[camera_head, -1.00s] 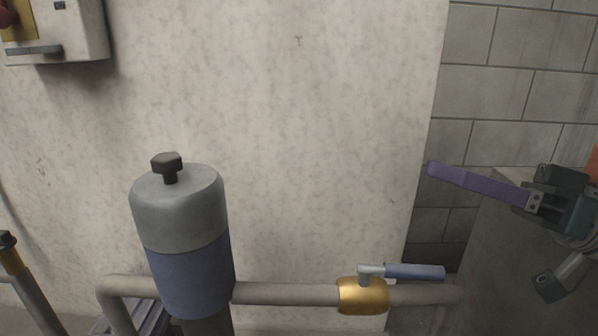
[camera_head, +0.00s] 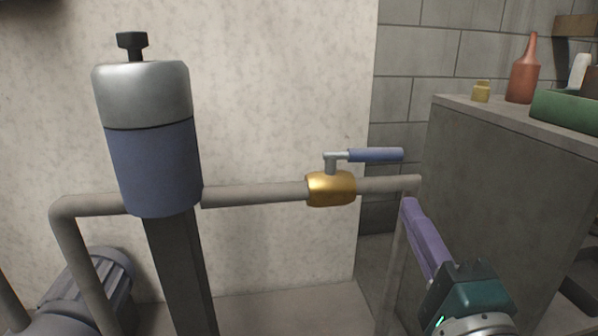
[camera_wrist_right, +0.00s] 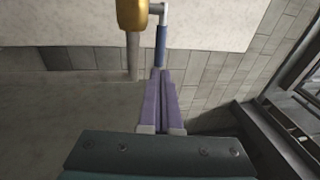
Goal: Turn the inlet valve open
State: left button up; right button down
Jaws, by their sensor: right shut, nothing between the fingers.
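The inlet valve has a brass body (camera_head: 331,189) on the horizontal grey pipe. Its blue lever handle (camera_head: 376,155) sits on a short grey stem above the body and points right, roughly along the pipe. My right gripper (camera_head: 409,203) is shut and empty, its purple fingers pointing up towards the valve from below and right of the handle, apart from it in this view. In the right wrist view the handle (camera_wrist_right: 161,42) shows just beyond the fingertips (camera_wrist_right: 160,74), with the brass body (camera_wrist_right: 131,14) to its left; contact cannot be told. My left gripper is out of view.
A blue and grey cylinder (camera_head: 152,150) stands on a post at left, joined to the pipe (camera_head: 255,195). A motor (camera_head: 95,285) lies low left. A grey cabinet (camera_head: 500,200) at right carries a red bottle (camera_head: 523,72), a yellow jar (camera_head: 481,91) and a green tray (camera_head: 568,110).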

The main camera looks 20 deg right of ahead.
aim_at(383, 161)
jog(key=b+x, duration=0.2)
jog(key=x, duration=0.7)
jog(key=shift+a+f, duration=0.1)
jog(key=shift+w, duration=0.25)
jog(key=shift+w, duration=0.1)
jog(key=shift+w+d, duration=0.3)
jog(key=shift+d, duration=0.05)
jog(key=shift+w+d, duration=0.1)
jog(key=shift+d, duration=0.05)
